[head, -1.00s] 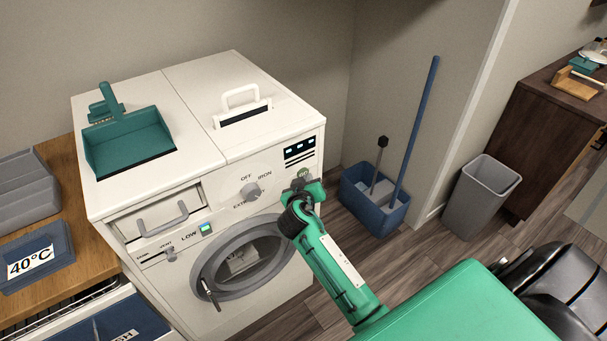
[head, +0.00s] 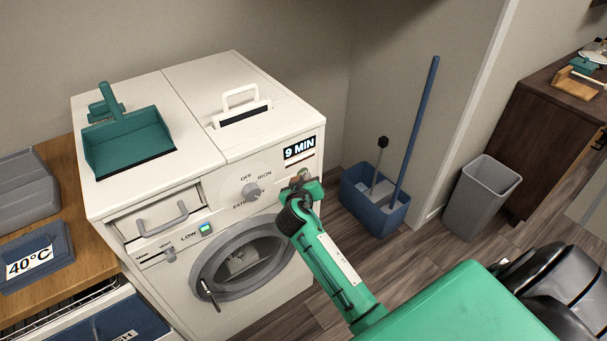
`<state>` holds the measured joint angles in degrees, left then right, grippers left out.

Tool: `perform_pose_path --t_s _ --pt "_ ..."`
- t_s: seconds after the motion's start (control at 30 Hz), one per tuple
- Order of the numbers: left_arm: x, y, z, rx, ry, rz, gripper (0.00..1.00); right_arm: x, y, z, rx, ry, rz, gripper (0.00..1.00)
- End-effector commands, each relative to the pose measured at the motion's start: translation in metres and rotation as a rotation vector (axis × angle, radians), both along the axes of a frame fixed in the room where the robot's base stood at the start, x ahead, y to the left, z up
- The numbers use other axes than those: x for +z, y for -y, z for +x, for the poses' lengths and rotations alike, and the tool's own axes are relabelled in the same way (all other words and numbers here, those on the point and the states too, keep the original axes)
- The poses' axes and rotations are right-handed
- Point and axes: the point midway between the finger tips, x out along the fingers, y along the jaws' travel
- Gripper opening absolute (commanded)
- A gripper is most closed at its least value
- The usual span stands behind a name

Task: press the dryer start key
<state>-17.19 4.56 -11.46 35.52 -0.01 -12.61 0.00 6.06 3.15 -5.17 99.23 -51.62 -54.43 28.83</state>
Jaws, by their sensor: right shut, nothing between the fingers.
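The white dryer (head: 180,240) stands against the wall with its round door shut. Its display (head: 299,148) at the upper right of the front reads "9 MIN". The start key (head: 303,174) is below the display and mostly hidden behind my right gripper (head: 300,184). That gripper is shut and empty, its tip at the key; I cannot tell whether it touches. The round dial (head: 251,191) is left of the key, among the words OFF, IRON and EXTRA. My left gripper is not in view.
A teal dustpan (head: 128,140) lies on top of the dryer, beside a white handle (head: 240,97). A blue bucket (head: 375,207) with long handles and a grey bin (head: 482,195) stand on the floor at right. A grey-blue "40°C" bin (head: 38,262) is at left.

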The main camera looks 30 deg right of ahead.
Motion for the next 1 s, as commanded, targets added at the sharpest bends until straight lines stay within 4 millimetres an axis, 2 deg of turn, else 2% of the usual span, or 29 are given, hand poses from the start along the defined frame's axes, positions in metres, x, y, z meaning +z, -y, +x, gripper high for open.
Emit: perform_pose_path --t_s 0.4,0.73,1.0 --pt "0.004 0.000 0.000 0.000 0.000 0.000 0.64 0.001 0.001 -0.015 0.000 0.001 0.000 0.00" --pt "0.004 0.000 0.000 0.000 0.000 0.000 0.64 0.000 0.001 -0.017 0.000 0.001 0.000 0.00" --pt "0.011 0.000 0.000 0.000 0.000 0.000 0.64 0.001 0.003 -0.041 0.000 -0.001 0.000 0.00"
